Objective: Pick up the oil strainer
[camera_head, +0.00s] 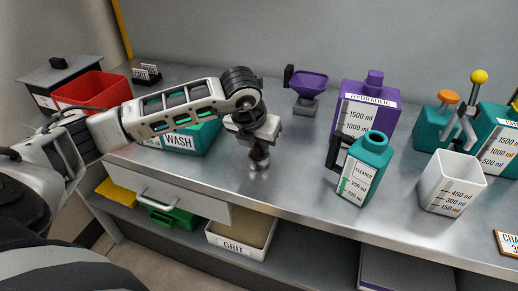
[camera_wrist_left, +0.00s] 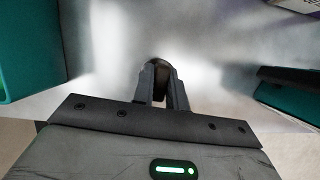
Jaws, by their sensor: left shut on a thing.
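My left gripper (camera_head: 259,150) reaches down over the steel bench, between the WASH tub and the cleaner bottle. It is shut on a small dark, rounded thing, taken to be the oil strainer (camera_wrist_left: 160,68), whose top shows between the fingertips in the left wrist view. The fingers and the gripper body hide most of it in the head view. It is at or very close to the bench top; I cannot tell whether it touches. My right gripper is not in view.
A teal WASH tub (camera_head: 199,140) stands left of the gripper. A teal cleaner bottle (camera_head: 365,170), a purple hydraulic can (camera_head: 355,115) and a white measuring beaker (camera_head: 450,185) stand to the right. A purple funnel-like thing (camera_head: 309,84) is behind. A GRIT bin (camera_head: 235,247) sits below.

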